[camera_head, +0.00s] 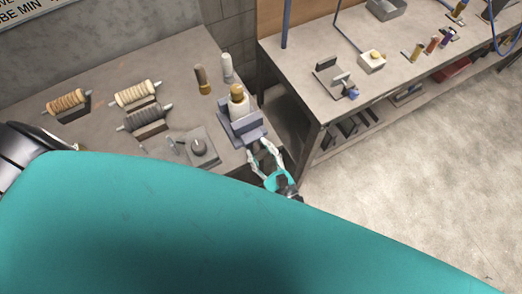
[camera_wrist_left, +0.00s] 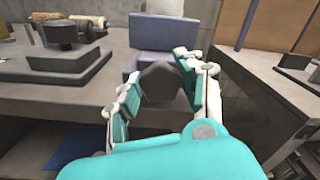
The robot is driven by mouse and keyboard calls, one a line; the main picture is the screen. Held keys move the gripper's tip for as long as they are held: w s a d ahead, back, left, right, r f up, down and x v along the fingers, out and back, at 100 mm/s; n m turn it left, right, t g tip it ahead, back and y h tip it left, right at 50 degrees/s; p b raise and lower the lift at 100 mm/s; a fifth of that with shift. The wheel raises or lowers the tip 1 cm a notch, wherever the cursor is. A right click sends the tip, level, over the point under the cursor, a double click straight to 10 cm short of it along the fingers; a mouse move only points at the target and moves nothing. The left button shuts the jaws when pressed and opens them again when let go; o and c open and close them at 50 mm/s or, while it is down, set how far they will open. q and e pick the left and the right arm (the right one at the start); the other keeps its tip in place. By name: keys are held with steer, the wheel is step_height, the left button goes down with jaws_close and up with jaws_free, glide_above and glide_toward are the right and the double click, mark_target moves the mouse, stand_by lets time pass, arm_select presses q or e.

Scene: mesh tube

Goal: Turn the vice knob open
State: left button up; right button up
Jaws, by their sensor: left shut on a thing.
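The blue-grey vice (camera_head: 243,131) stands at the right front edge of the left workbench and also shows in the left wrist view (camera_wrist_left: 163,32). A pale bottle-like piece with a tan top (camera_head: 238,102) stands upright in it. The dark, faceted vice knob (camera_wrist_left: 160,82) faces the left wrist camera at the bench edge. My left gripper (camera_head: 261,153) reaches the front of the vice, its white and teal fingers shut on the knob from both sides. The knob is mostly hidden in the head view. My right gripper is not in view.
The left bench (camera_head: 100,140) holds several spools (camera_head: 66,101), a tan-and-brown cylinder (camera_head: 202,80), a white cylinder (camera_head: 227,67) and a grey block with a round knob (camera_head: 199,147). A second bench (camera_head: 310,75) stands to the right. Open floor (camera_head: 400,180) lies in front of it.

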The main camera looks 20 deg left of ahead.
mark_target(260, 149)
arm_select(q)
steer(key=shift+w+r, duration=0.1)
steer(key=o, duration=1.2)
steer(key=shift+c, duration=0.2)
step_height(260, 149, up, 10)
steer(key=shift+a+f, duration=0.1)
